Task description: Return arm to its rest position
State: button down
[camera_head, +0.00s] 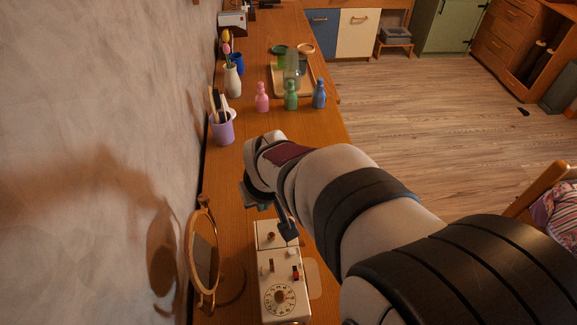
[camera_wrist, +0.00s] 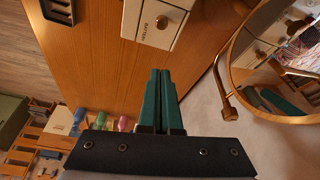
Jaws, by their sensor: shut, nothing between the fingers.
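My gripper (camera_wrist: 161,73) is shut and empty, with its two green fingers side by side in the wrist view. It hangs over the bare wooden tabletop, with its tips pointing toward a white device and apart from it as far as I can tell. In the head view my arm reaches in from the lower right over the long wooden table (camera_head: 262,27), and its bent wrist hides most of the gripper. The white device with a round dial (camera_head: 280,270) stands just in front of the wrist. Its drawer side (camera_wrist: 156,22) shows in the wrist view.
A round gold-framed mirror (camera_head: 204,255) stands close to the left. It also shows in the wrist view (camera_wrist: 231,75). Beyond the arm are a purple cup (camera_head: 222,128), a tulip vase (camera_head: 233,82), a pink bottle (camera_head: 262,98), a green bottle (camera_head: 291,96), and a blue bottle (camera_head: 319,95).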

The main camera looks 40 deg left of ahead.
jog(key=w+d+r+m+h, duration=0.1)
jog(key=d+r+m, duration=0.2)
jog(key=d, duration=0.6)
jog(key=w+d+r+m, duration=0.1)
jog(key=d+r+m, duration=0.2)
jog(key=d, duration=0.6)
jog(key=s+d+m+g, duration=0.2)
jog(key=s+d+m, duration=0.9)
jog(key=d, duration=0.5)
jog(key=shift+s+f, duration=0.3)
jog(key=shift+s, duration=0.25)
